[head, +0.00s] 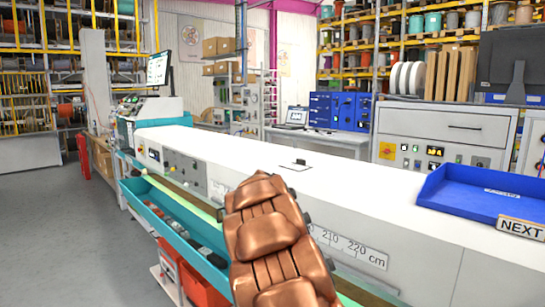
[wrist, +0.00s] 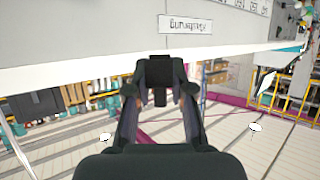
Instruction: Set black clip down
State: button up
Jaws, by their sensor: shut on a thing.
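In the wrist view my gripper (wrist: 160,88) is shut on a small dark block, the black clip (wrist: 159,97), held between its two fingertips. The clip's upper end in that picture overlaps the white edge of a bench or panel; I cannot tell whether they touch. In the head view my copper-coloured arm fills the lower middle, and my gripper and the held clip do not show there. A small black piece (head: 301,162) sits on the long white bench (head: 350,190), with a thin dark outline around it.
A blue tray (head: 450,190) with a "NEXT" label stands at the right of the bench. A teal trough (head: 170,215) runs along the front, by a centimetre scale (head: 350,245). A monitor (head: 158,68) stands at the far left end. Much of the bench top is clear.

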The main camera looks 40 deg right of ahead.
jog(key=s+d+r+m+g, duration=0.1)
jog(key=s+d, duration=0.3)
jog(key=s+d+r+m+g+h, duration=0.1)
jog(key=s+d+r, duration=0.1)
jog(key=s+d, duration=0.1)
jog(key=s+d+r+m+g+h, duration=0.1)
jog(key=s+d+r+g, duration=0.1)
jog(key=s+d, duration=0.2)
jog(key=shift+s+d+r+m, duration=0.1)
jog(key=shift+s+d+m, duration=0.2)
jog(key=shift+d+m, duration=0.15)
jog(key=s+d+r+m+g, duration=0.1)
jog(key=s+d, duration=0.1)
jog(key=s, duration=0.2)
jog(key=s+d+r+m+g, duration=0.1)
jog(key=s+d+r, duration=0.1)
jog(key=s, duration=0.3)
jog(key=s+d+r+m+g+h, duration=0.1)
jog(key=s+d+g, duration=0.1)
jog(key=s+d, duration=0.1)
jog(key=shift+s+d+r+m+b, duration=0.15)
jog(key=shift+s+d+m+b, duration=0.15)
jog(key=shift+s, duration=0.4)
jog(key=shift+d, duration=0.1)
jog(key=p, duration=0.7)
send_over(345, 180)
jog(key=shift+s+a+f, duration=0.25)
jog(key=shift+a+f, duration=0.1)
jog(key=shift+f, duration=0.35)
jog(key=shift+w, duration=0.1)
